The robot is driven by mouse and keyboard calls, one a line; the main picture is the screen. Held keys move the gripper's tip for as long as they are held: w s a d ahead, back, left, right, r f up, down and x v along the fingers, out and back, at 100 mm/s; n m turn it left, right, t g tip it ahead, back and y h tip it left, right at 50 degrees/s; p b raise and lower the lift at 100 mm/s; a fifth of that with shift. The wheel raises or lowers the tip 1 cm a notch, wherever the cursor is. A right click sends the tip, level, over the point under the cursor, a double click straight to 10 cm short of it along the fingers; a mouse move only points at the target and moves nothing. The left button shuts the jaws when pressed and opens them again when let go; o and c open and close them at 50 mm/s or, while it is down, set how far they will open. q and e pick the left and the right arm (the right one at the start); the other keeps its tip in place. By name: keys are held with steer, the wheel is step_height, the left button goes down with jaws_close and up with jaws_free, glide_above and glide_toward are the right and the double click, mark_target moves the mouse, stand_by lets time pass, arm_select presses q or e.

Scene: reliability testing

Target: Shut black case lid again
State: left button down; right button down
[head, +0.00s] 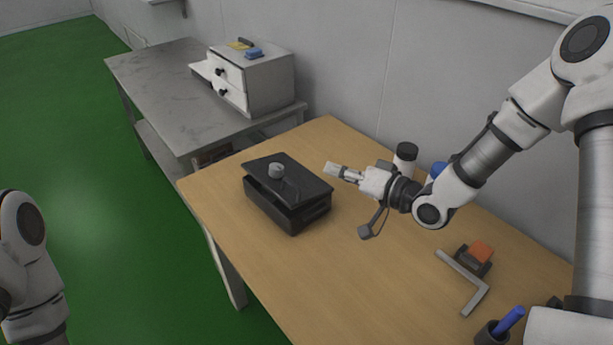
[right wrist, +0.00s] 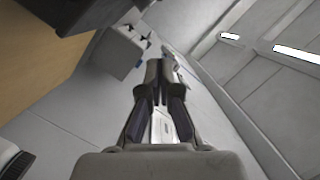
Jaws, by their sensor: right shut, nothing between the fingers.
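The black case (head: 287,207) stands on the wooden table. Its lid (head: 288,180) lies over the top with a grey round knob (head: 276,171) on it, and a dark gap shows between lid and body along the front and right side. My right gripper (head: 331,168) is shut and empty, just right of the case's back right corner and apart from the lid. In the right wrist view the fingers (right wrist: 161,70) are together. My left arm shows at the left edge, but its gripper is out of view.
Two bottles, one with a black cap (head: 405,152), stand behind my right gripper. A metal L-shaped bar (head: 464,281), an orange-topped block (head: 480,251) and a pen cup (head: 491,334) are at the right. A white drawer box (head: 262,84) stands on the grey table (head: 150,84). The table front is clear.

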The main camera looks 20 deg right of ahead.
mark_target(299, 191)
steer(key=x, duration=0.5)
steer(key=shift+w+a+f, duration=0.1)
steer(key=shift+w+a, duration=0.05)
steer(key=shift+a, duration=0.25)
steer(key=shift+s+a+f, duration=0.2)
steer(key=shift+a+f, duration=0.2)
steer(key=shift+f, duration=0.05)
steer(key=shift+s+a+f, duration=0.25)
steer(key=shift+a+f, duration=0.2)
steer(key=shift+s+a+f, duration=0.15)
steer(key=shift+a+f, duration=0.15)
steer(key=f, duration=0.1)
steer(key=a+n+b, duration=0.1)
steer(key=f+b, duration=0.1)
steer(key=shift+s+a+f, duration=0.2)
steer(key=shift+s+f, duration=0.15)
steer(key=shift+a+f, duration=0.15)
steer(key=shift+a, duration=0.1)
steer(key=shift+s+a, duration=0.1)
